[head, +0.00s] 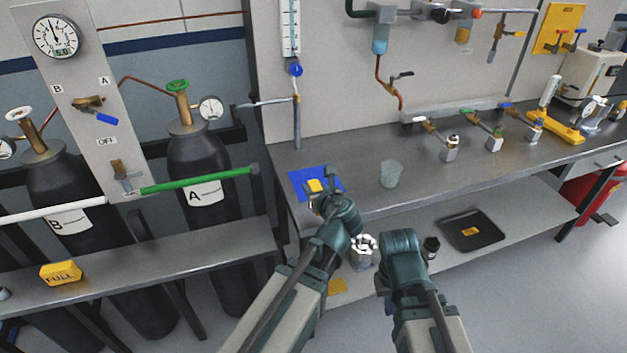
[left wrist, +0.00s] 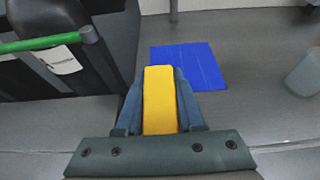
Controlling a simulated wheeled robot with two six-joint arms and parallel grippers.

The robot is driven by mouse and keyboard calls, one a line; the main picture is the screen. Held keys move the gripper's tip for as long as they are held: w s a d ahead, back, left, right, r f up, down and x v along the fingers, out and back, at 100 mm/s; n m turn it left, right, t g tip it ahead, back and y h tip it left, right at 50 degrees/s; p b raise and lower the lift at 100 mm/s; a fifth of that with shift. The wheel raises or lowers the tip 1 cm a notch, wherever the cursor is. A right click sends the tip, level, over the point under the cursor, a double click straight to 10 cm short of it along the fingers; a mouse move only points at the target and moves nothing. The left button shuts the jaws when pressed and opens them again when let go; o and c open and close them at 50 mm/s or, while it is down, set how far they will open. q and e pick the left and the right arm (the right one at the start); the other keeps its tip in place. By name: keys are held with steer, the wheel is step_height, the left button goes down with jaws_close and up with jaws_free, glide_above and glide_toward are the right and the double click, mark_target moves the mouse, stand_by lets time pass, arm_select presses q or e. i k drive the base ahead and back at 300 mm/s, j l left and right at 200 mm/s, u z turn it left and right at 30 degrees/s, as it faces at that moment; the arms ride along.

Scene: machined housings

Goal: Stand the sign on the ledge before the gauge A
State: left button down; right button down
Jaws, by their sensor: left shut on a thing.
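My left gripper (head: 318,193) is shut on a yellow sign (head: 315,185) by the blue mat on the bench. In the left wrist view the sign (left wrist: 159,95) sits between the two fingers, with no lettering visible. Its height above the bench is hard to tell. The ledge (head: 165,262) runs in front of the gas cylinders at the left, well away from this gripper. Gauge A (head: 211,108) sits on the cylinder labelled A (head: 196,165), behind the ledge. The ledge before it is bare. My right arm's wrist (head: 400,245) shows, but its fingertips are hidden.
A yellow FULL sign (head: 61,273) stands on the ledge before cylinder B. A green-sleeved bar (head: 200,180) crosses before cylinder A. The blue mat (head: 300,177) and a clear beaker (head: 391,174) are on the bench. A black tray (head: 485,228) lies on the lower shelf.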

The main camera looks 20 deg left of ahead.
mark_target(213, 246)
steer(key=u, duration=1.3)
steer(key=k+l, duration=0.1)
steer(key=l, duration=1.7)
